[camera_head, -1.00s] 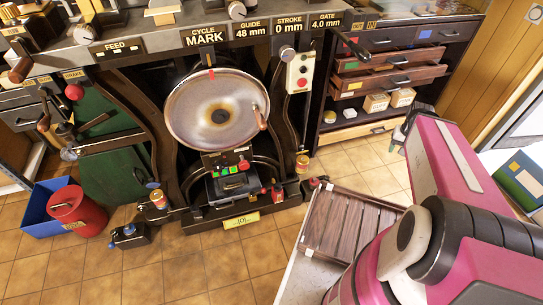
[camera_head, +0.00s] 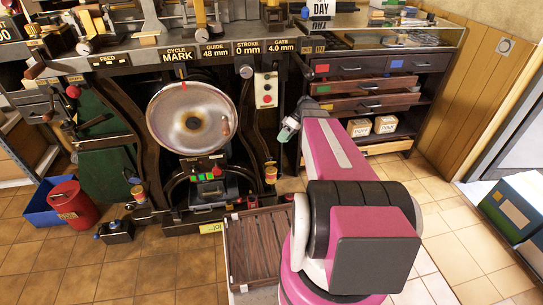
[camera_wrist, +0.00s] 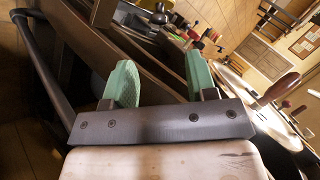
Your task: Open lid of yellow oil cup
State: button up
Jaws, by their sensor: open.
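Two small cup-like fittings with yellow on them stand low on the press. One (camera_head: 270,172) is at the right foot of the press, and another (camera_head: 138,191) is at its left foot. I cannot tell for sure which is the yellow oil cup, or whether its lid is open. My gripper (camera_head: 288,130) has green fingers and is at the press's right side, above and right of the right cup in the picture. In the wrist view my gripper (camera_wrist: 161,82) is open, with nothing between its fingers. No oil cup can be made out clearly there.
The round metal disc (camera_head: 190,119) with a wooden handle fills the press's middle. A slatted brown tray (camera_head: 255,245) lies in front. A red can (camera_head: 76,202) and blue bin (camera_head: 40,211) stand at left. A drawer cabinet (camera_head: 365,68) stands at right. Tiled floor is open at front left.

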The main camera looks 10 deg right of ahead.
send_over(269, 170)
jog(key=w+d, duration=0.2)
jog(key=w, duration=0.1)
notch_tip(269, 170, down, 7)
jog(key=shift+w+f, duration=0.1)
